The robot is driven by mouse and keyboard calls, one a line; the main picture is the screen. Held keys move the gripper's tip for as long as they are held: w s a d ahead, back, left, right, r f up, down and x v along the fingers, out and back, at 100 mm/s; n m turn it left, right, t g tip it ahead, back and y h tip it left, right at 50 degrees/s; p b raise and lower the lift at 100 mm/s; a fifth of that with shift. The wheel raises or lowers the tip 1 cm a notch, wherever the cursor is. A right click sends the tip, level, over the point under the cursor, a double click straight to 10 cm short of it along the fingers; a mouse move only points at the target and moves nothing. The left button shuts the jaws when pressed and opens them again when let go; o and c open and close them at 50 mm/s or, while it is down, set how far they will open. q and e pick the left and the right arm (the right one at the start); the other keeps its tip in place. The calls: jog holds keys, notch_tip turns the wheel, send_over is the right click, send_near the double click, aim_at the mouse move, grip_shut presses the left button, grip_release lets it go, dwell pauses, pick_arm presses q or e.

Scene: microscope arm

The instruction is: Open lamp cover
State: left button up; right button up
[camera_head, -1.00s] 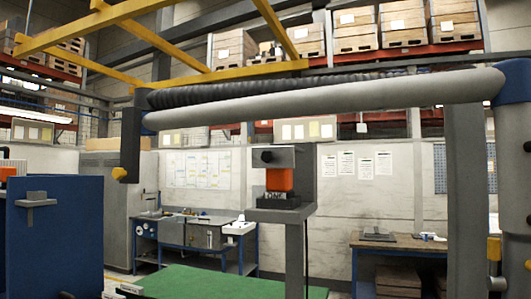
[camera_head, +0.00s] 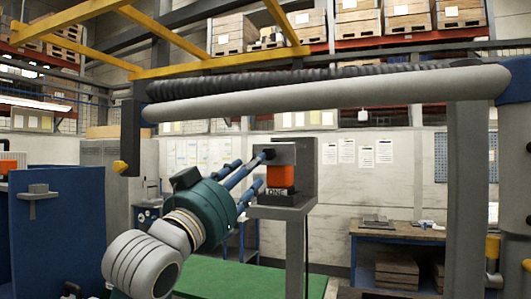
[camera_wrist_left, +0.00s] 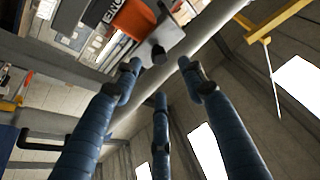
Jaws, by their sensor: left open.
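A grey box-shaped housing (camera_head: 305,160) stands on a grey post, with a dark round knob (camera_wrist_left: 158,54) on its front and an orange block (camera_head: 280,178) below the knob; I cannot tell which part is the lamp cover. My left gripper (camera_head: 256,170) comes from the lower left, its blue fingers spread and pointing at the housing. In the head view, one fingertip overlaps the knob. In the left wrist view, the open fingers (camera_wrist_left: 160,75) are empty and the knob shows just beyond them, between the upper two. Contact is unclear. My right gripper is not in view.
A thick grey horizontal arm (camera_head: 330,97) with a ribbed dark hose (camera_head: 330,77) passes above the housing. A blue panel (camera_head: 55,225) stands at the left. A wooden-topped workbench (camera_head: 395,231) is behind at the right. A green surface (camera_head: 210,278) lies below.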

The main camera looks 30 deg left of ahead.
pick_arm(q)
jog(key=p, duration=0.4)
send_near(278, 154)
jog(key=w+a+r, duration=0.1)
jog(key=w+r, duration=0.2)
jog(key=w, duration=0.1)
jog(key=shift+w+a, duration=0.3)
jog(key=shift+r, duration=0.1)
grip_shut()
